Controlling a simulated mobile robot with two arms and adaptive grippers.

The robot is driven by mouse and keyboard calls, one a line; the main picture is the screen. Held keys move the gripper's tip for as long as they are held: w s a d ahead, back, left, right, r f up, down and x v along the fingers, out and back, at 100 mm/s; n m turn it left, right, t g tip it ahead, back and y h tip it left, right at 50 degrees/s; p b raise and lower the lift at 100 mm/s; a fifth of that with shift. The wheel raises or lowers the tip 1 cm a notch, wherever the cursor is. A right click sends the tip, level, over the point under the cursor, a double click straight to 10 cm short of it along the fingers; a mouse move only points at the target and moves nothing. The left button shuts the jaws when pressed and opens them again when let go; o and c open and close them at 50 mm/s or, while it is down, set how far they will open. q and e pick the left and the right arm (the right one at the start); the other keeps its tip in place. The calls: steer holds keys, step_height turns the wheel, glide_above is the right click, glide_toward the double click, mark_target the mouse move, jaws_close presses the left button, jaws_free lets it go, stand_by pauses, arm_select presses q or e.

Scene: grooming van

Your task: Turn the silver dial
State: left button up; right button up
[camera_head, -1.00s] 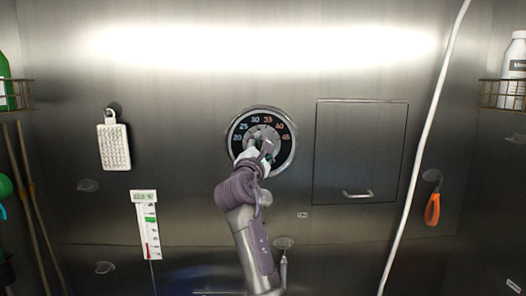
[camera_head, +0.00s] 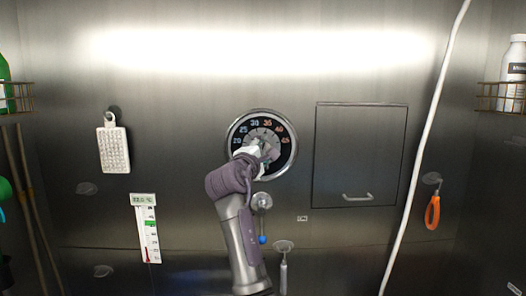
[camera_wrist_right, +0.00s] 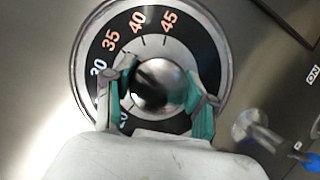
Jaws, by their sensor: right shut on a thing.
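The silver dial (camera_wrist_right: 158,84) is a round metal knob at the centre of a black ring with numbers (camera_head: 284,152) on the steel wall. The numbers run from blue at the left to orange at the right. My right gripper (camera_wrist_right: 158,92) has its two green-padded fingers on either side of the knob and is shut on it. In the head view my right gripper (camera_head: 262,150) covers much of the knob and the lower left of the ring. My left gripper is not in view.
A closed panel with a handle (camera_head: 358,197) is right of the dial. A white hose (camera_head: 424,150) hangs beyond it. A thermometer (camera_head: 147,228) and a white brush (camera_head: 113,150) are at the left. A blue-tipped lever (camera_head: 262,238) sits just below the dial.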

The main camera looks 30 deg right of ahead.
steer(key=o, duration=1.2)
steer(key=shift+c, duration=0.2)
steer(key=shift+a, duration=0.1)
steer(key=v, duration=1.2)
